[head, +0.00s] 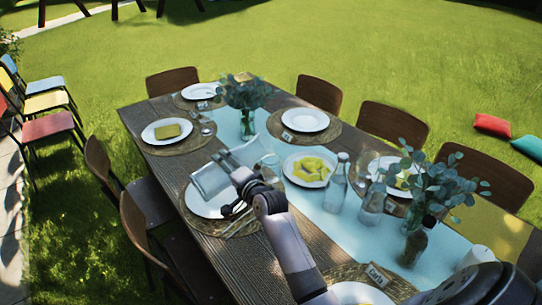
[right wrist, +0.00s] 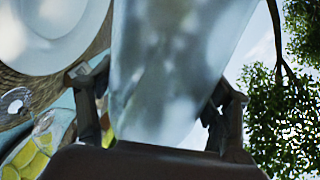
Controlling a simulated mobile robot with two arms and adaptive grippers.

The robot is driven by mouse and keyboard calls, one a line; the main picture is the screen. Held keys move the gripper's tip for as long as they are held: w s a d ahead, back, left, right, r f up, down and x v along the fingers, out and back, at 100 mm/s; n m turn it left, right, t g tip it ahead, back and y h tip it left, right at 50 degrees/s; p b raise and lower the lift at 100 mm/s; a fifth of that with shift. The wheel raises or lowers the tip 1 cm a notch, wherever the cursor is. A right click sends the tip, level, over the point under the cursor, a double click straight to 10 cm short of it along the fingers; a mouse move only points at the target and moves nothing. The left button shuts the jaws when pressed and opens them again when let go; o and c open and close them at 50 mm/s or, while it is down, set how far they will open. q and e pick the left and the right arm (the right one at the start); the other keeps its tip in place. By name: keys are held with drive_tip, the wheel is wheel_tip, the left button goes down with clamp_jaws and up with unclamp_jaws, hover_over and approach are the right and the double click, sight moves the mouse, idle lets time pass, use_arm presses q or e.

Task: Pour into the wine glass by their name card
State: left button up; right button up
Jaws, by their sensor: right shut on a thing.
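My right gripper (head: 241,179) is shut on a clear blue-grey glass carafe (head: 211,181), held strongly tilted over a white plate at the table's near left side. In the right wrist view the carafe (right wrist: 175,70) fills the space between the two fingers (right wrist: 155,100). A wine glass (head: 268,163) seems to stand just right of the carafe, partly hidden. Another wine glass (head: 366,166) stands behind the bottles. A name card (head: 377,274) stands at the near setting; its writing is too small to read. Another card (head: 288,137) lies at a far setting. My left gripper is out of view.
The wooden table (head: 155,152) has a pale blue runner (head: 315,215). Chairs (head: 146,215) stand along both sides.

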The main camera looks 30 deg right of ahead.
drive_tip(key=shift+w+d+r+m+y+p, duration=0.1)
drive_tip(key=shift+d+r+m+y+p, duration=0.1)
drive_tip(key=shift+r+m+p, duration=0.55)
drive_tip(key=shift+d+r+m+y+p, duration=0.1)
drive_tip(key=shift+d+r+m+p, duration=0.15)
drive_tip(key=shift+r+p, duration=0.9)
idle(0.9)
drive_tip(key=shift+w, duration=0.2)
idle(0.6)
drive_tip(key=f+b, duration=0.1)
drive_tip(key=f+n+b, duration=0.1)
drive_tip(key=f+b, duration=0.1)
drive_tip(key=shift+a, duration=0.35)
drive_tip(key=shift+f+n+b, duration=0.3)
drive_tip(key=shift+n+b, duration=0.1)
drive_tip(key=shift+b, duration=0.2)
drive_tip(key=shift+a, duration=0.15)
